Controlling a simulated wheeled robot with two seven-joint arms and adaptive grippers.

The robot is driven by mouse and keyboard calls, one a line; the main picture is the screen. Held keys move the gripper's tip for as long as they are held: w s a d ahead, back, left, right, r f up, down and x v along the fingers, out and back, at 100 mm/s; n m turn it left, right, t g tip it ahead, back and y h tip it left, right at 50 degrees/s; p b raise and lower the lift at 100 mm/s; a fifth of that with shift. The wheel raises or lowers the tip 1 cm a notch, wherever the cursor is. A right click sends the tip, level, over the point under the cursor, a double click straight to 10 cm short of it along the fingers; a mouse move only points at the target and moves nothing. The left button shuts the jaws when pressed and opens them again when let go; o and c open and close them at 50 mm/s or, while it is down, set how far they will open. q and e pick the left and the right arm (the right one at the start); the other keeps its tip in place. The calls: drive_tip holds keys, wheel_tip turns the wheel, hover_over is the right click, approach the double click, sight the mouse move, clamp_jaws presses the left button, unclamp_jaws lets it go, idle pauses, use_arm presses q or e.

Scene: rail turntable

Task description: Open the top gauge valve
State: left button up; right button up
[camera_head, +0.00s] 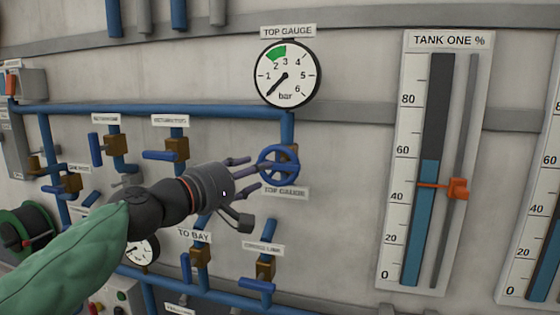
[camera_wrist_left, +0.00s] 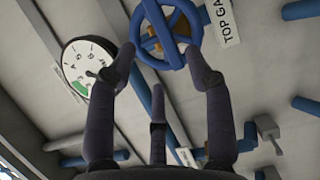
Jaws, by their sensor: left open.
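The top gauge valve is a blue spoked handwheel (camera_head: 296,168) on the wall pipe, with a brass body partly hidden behind it. A TOP GAUGE label (camera_head: 286,193) sits just below it. My left gripper (camera_head: 257,172) is open and reaches in from the left, its fingertips close to the wheel's left side. In the left wrist view the handwheel (camera_wrist_left: 199,32) lies just beyond the spread fingertips (camera_wrist_left: 160,64); I cannot tell whether they touch it. The round top gauge (camera_head: 300,62) is above the valve, its needle pointing low left, below 1 bar, outside the green band.
A blue pipe (camera_head: 220,112) runs above. A tank level gauge (camera_head: 415,160) with an orange pointer stands right of the valve. The wall between is clear.

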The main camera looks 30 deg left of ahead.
sight(275, 165)
use_arm(q)
drive_tip(key=w, duration=0.3)
drive_tip(key=w+d, duration=0.1)
drive_tip(key=w, duration=0.1)
drive_tip(key=w+p, duration=0.1)
drive_tip(key=w, duration=0.2)
drive_tip(key=shift+w+d+f, duration=0.1)
drive_tip(key=shift+w+d, duration=0.05)
drive_tip(key=shift+w, duration=0.15)
drive_tip(key=shift+s, duration=0.1)
clamp_jaws()
